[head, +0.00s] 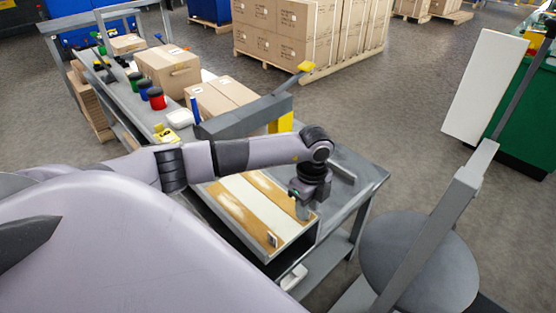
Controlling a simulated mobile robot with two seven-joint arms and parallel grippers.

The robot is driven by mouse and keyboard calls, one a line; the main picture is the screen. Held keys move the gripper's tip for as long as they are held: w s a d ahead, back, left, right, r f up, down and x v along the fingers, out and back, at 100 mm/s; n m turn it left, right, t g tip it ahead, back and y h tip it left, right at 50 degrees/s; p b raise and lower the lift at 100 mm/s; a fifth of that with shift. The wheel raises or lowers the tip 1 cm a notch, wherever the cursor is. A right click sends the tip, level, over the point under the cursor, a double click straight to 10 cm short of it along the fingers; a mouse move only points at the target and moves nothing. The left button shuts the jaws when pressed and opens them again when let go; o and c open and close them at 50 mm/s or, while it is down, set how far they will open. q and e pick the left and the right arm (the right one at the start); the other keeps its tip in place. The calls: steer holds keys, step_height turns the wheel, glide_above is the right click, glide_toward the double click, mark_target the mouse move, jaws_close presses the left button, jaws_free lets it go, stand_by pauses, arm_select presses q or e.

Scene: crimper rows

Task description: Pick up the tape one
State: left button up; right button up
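I cannot make out a roll of tape for certain. A small yellow item (167,134) lies farther back on the bench, too small to identify. My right gripper is not in view.
A cardboard box (168,68), red (157,99), blue (145,90) and green (136,82) containers and a white item (180,117) stand along the bench. A grey lever with a yellow end (305,66) rises behind my arm. A round grey disc (420,265) stands at right.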

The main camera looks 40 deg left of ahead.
arm_select(q)
steer(key=shift+f, duration=0.75)
jaws_close()
